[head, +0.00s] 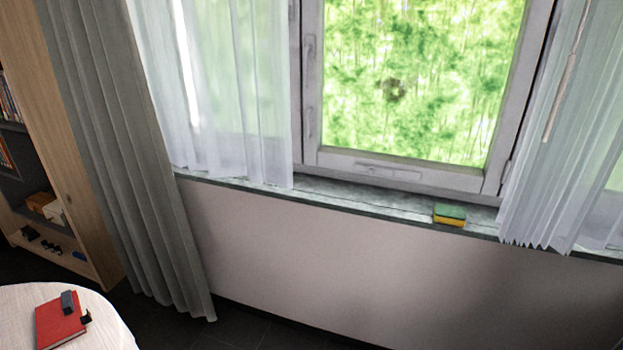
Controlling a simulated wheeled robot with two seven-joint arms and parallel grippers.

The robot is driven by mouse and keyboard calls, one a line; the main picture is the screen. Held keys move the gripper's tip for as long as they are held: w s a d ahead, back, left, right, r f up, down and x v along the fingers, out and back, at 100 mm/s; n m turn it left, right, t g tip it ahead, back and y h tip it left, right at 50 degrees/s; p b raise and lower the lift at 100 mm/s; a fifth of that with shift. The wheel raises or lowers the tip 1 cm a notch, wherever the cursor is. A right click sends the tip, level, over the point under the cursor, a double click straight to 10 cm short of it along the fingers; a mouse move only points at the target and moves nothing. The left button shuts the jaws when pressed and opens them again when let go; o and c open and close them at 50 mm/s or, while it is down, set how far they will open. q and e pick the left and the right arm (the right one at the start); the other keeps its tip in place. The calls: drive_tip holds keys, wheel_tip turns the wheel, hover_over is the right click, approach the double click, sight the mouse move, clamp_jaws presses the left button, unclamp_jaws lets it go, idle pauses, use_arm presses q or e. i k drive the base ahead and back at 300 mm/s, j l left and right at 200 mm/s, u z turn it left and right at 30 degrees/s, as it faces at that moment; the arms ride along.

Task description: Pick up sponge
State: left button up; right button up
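The sponge (449,214) is a small block with a green top and a yellow lower side. It lies on the grey window sill (390,206), right of the middle of the head view, below the window frame and left of the right-hand sheer curtain. It is apart from the curtain, and nothing covers it. Neither of my grippers shows in this view.
A white round table (110,325) with a red book (59,322) stands at the lower left. A grey curtain (125,150) and a wooden shelf (75,200) are at the left. Sheer curtain (545,190) hangs over the sill's right part. Dark floor (245,328) below the wall looks clear.

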sight(454, 215)
drive_tip(key=i+z, duration=0.15)
drive_tip(key=z, duration=1)
drive_tip(key=i+j+z, duration=0.65)
drive_tip(key=j+z, duration=0.3)
drive_tip(key=i+j, duration=0.15)
drive_tip(key=j, duration=0.15)
drive_tip(key=i+j, duration=0.15)
drive_tip(key=j, duration=0.15)
drive_tip(key=i+j, duration=0.15)
drive_tip(key=j, duration=0.15)
drive_tip(key=z, duration=0.05)
